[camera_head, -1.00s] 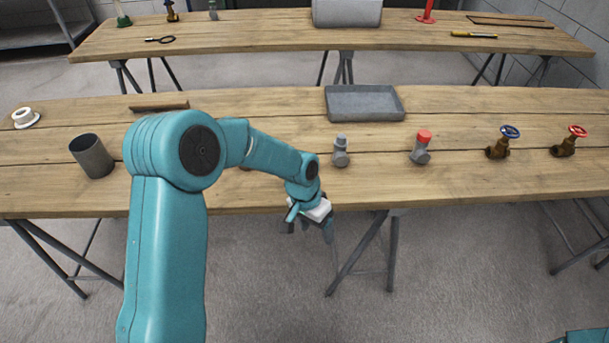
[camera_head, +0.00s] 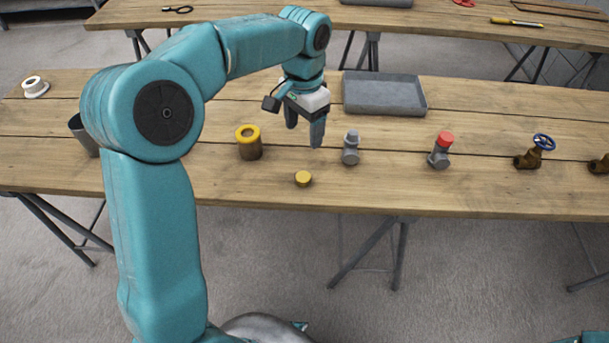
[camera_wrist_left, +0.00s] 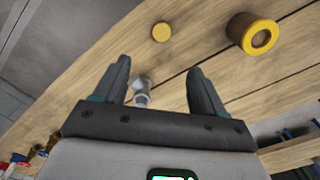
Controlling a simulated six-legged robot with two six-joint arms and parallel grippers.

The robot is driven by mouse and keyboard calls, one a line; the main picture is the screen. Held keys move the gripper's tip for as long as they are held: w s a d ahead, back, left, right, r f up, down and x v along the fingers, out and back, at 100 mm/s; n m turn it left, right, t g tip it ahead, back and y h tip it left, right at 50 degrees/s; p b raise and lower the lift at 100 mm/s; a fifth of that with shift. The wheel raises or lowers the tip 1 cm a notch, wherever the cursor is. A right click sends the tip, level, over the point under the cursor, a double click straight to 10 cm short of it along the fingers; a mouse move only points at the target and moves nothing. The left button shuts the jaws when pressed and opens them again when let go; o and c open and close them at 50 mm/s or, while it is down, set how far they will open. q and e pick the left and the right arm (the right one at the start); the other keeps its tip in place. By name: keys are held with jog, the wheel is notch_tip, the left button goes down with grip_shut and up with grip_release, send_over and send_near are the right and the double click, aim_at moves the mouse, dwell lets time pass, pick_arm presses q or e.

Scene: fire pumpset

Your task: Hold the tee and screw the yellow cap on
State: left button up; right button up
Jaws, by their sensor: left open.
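The grey tee (camera_head: 351,148) stands on the near workbench, apart from my gripper. It also shows in the left wrist view (camera_wrist_left: 142,92), between and beyond the fingers. The yellow cap (camera_head: 303,179) lies on the bench near its front edge, left of the tee; the wrist view shows it too (camera_wrist_left: 161,32). My left gripper (camera_head: 304,132) is open and empty, fingers pointing down, above the bench and left of the tee. My right gripper is out of view.
A brown cylinder with a yellow ring top (camera_head: 249,143) stands left of the cap. A grey tray (camera_head: 384,94) lies behind the tee. A red-capped grey fitting (camera_head: 440,151) and a blue-handled valve (camera_head: 535,152) stand to the right. A grey cup (camera_head: 82,135) is partly hidden by my arm.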

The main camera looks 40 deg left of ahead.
pick_arm(q)
send_over(303, 176)
jog(key=f, duration=1)
jog(key=shift+s+d+f+b, duration=0.1)
jog(key=shift+d+f+b, duration=0.15)
jog(key=shift+d+b, duration=0.15)
jog(key=shift+a+f, duration=0.1)
jog(key=shift+f, duration=0.2)
jog(key=f, duration=0.5)
jog(key=shift+a+f, duration=0.1)
jog(key=shift+a, duration=0.1)
jog(key=c, duration=1.1)
